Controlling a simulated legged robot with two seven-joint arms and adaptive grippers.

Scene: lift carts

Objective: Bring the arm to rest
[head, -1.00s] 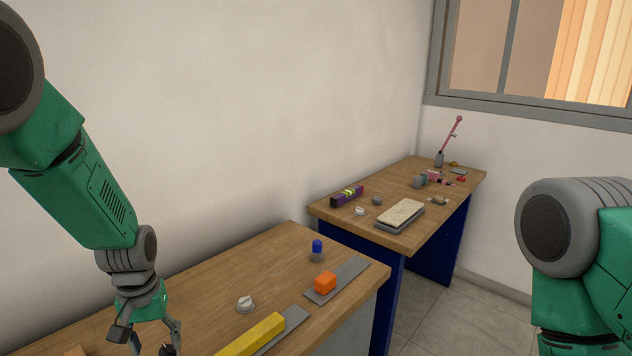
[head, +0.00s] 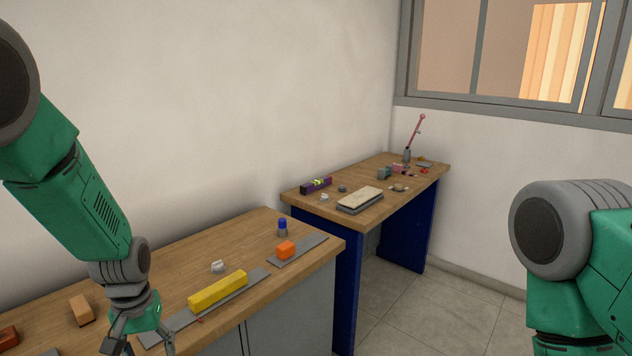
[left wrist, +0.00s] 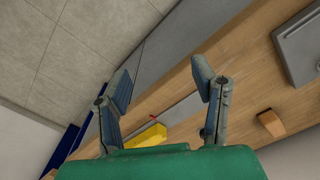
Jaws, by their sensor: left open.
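My left arm (head: 75,200) comes in from the left in the head view and hangs down in front of the near workbench. Its gripper (head: 140,345) is at the bottom edge of that view, partly cut off. In the left wrist view the gripper (left wrist: 162,88) has its two fingers spread wide with nothing between them. My right arm (head: 570,250) shows at the right edge of the head view; its gripper is out of view.
A second bench (head: 375,210) with small items stands behind. Tiled floor (head: 400,300) is clear.

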